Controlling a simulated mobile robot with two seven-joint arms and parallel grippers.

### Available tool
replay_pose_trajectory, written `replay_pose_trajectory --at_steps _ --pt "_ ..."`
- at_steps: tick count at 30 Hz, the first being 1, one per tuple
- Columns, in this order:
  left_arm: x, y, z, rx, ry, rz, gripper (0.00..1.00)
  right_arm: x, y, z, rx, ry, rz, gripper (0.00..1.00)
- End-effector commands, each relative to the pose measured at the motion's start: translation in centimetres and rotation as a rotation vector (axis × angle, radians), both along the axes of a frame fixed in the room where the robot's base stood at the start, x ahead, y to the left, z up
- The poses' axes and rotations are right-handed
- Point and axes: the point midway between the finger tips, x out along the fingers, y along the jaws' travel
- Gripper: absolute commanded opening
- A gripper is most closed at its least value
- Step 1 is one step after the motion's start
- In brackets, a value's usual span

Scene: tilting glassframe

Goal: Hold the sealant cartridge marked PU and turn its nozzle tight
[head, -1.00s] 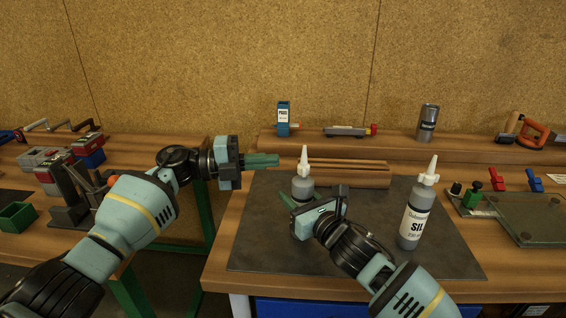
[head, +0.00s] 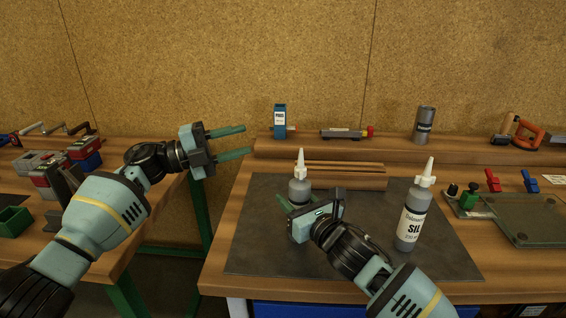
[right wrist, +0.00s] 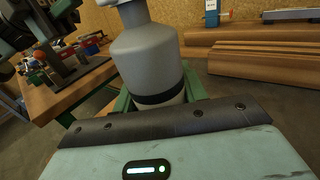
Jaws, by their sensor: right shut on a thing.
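A grey cartridge (head: 299,189) with a white nozzle (head: 300,163) stands upright on the dark mat. Its label is hidden, so I cannot read a PU mark. My right gripper (head: 297,207) is shut on its body; in the right wrist view the green fingers lie on both sides of the grey cartridge (right wrist: 147,58). Its nozzle is out of that view. My left gripper (head: 247,140) is open and empty in the air, left of the nozzle and higher, its two green fingers pointing right. A second cartridge, marked SIL (head: 411,222), stands upright to the right, with its own white nozzle.
The dark mat (head: 262,245) has free room in front. Behind it lie a wooden block (head: 345,178) and a raised shelf with a blue box (head: 280,121) and a metal can (head: 425,125). A glass plate with clamps (head: 520,215) lies right. A gap separates the left bench.

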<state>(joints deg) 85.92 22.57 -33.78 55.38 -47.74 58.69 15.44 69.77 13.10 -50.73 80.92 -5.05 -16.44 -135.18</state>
Motion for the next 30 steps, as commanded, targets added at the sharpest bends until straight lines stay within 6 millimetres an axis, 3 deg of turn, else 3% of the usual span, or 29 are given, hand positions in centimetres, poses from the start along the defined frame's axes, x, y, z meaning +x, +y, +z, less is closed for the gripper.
replay_pose_trajectory --at_steps 6,15,23,30 --pt "3.8 -1.2 6.8 -0.256 0.084 0.171 0.36 0.0 0.0 -0.1 0.000 0.002 0.000 0.10" --pt "8.1 -1.1 13.4 -0.592 0.292 0.374 0.36 0.0 0.0 -0.1 0.000 0.002 0.000 0.10" --pt "10.6 -1.2 16.1 -0.838 0.541 0.527 0.36 0.0 0.0 -0.1 -0.001 0.002 0.000 0.10" --pt "11.7 -2.3 16.2 -1.006 0.814 0.666 0.36 0.0 0.0 -0.1 -0.001 0.002 0.000 0.10"
